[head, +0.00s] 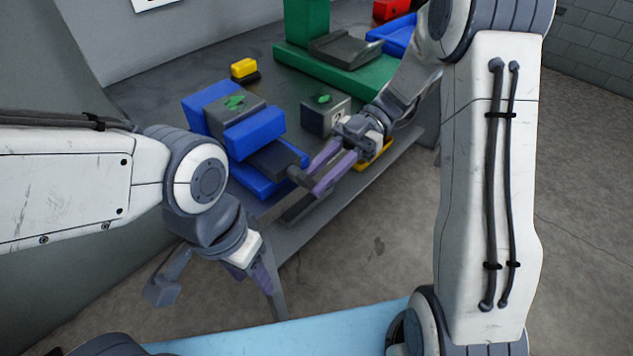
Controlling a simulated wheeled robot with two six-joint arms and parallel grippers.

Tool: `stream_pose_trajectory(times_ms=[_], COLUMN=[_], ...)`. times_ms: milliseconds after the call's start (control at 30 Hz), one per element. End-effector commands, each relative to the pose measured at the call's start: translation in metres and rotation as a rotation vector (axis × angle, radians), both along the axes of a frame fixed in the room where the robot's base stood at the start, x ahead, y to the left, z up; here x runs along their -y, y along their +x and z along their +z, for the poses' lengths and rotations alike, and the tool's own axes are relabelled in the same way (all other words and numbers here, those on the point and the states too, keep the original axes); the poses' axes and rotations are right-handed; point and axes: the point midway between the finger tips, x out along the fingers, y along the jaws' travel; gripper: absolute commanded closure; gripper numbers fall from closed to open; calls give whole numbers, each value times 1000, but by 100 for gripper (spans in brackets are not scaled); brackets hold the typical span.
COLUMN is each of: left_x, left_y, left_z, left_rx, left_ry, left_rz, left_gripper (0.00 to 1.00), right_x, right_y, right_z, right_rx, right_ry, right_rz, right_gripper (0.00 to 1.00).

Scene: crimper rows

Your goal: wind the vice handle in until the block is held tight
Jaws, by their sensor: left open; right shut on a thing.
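The blue vice (256,135) stands on the dark bench, with a grey block (232,117) bearing a green mark between its two blue jaws. From this angle I cannot tell whether both jaws touch the block. A dark screw housing reaches from the front jaw toward the bench edge, and the dark vice handle (298,176) is at its end. My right gripper (314,181), with purple fingers, is shut on the handle, partly hiding it. My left gripper (217,290) is open and empty, hanging in front of the bench, well away from the vice.
A second grey block (321,119) with a green mark sits right of the vice, close to my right gripper. A yellow piece (243,68) lies behind. A green stand (340,72), blue bin (393,38) and red item (388,9) fill the back right. Floor shows beyond the bench edge.

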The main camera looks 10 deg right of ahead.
Motion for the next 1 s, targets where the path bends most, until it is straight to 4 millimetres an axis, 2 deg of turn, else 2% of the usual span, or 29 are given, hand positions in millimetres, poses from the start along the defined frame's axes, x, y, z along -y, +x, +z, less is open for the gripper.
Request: stream_pose_trajectory(times_ms=[33,400,1000], left_x=[0,0,0], left_y=[0,0,0], left_z=[-8,-24,-27], left_rx=[0,0,0], left_ry=[0,0,0], left_rz=[0,0,0], left_gripper=[50,50,50], right_x=[1,1,0], right_y=[-2,-2,-2], right_z=[-9,-10,-9], right_rx=[-29,-142,-169], right_ry=[24,181,221], right_rz=[7,7,7], right_gripper=[100,100,100])
